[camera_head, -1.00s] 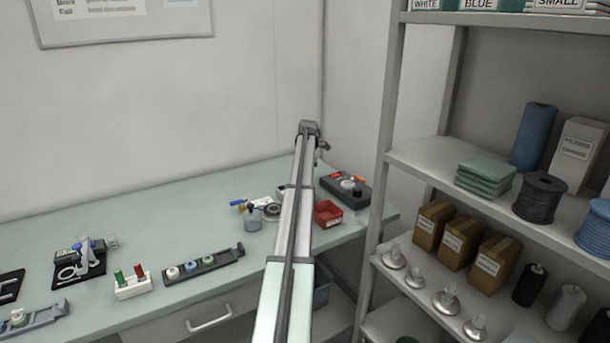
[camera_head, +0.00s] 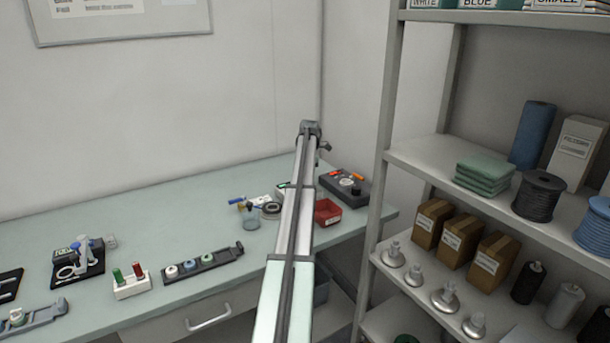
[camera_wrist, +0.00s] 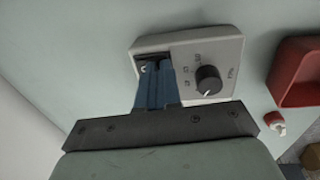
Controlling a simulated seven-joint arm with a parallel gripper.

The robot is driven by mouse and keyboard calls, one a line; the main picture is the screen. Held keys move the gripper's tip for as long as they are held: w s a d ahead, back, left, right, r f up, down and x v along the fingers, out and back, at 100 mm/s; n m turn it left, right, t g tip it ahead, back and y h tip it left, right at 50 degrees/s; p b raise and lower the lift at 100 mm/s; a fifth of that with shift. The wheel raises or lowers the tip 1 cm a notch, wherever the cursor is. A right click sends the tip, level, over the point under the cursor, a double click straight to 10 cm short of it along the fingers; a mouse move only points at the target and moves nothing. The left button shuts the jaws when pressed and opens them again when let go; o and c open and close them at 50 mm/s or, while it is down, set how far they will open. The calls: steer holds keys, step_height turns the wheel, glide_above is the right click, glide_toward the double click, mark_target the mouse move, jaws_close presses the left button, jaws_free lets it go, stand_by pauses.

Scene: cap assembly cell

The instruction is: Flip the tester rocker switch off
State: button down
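The tester is a light grey box (camera_wrist: 222,55) with a black round knob (camera_wrist: 208,79) on its face, seen in the wrist view. Its rocker switch (camera_wrist: 148,67) sits in a dark recess at the box's left end, partly hidden by my fingers. My gripper (camera_wrist: 153,68) has its blue fingers together, with the tips at the switch. I cannot tell whether they touch it or which way the rocker is tipped. In the head view my arm hides my gripper and most of the tester; only a small part of what seems to be the tester (camera_head: 282,188) shows beside the arm.
A red bin (camera_wrist: 298,75) stands right of the tester; it also shows in the head view (camera_head: 327,212). A dark box (camera_head: 335,185) with small parts is behind it. A clear cup (camera_head: 251,220) and tape roll (camera_head: 271,210) stand left of my arm. Shelving is at the right.

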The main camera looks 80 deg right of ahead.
step_height(320, 180, up, 14)
steer(key=shift+s+a, duration=0.4)
steer(key=shift+a, duration=0.05)
steer(key=shift+w+d+r, duration=0.15)
steer(key=shift+w+d, duration=0.1)
steer(key=shift+d, duration=0.35)
steer(key=f, duration=0.9)
steer(key=w+d+f, duration=0.1)
steer(key=f, duration=0.3)
steer(key=shift+w+d+f, duration=0.1)
steer(key=shift+f, duration=0.3)
steer(key=shift+f, duration=0.15)
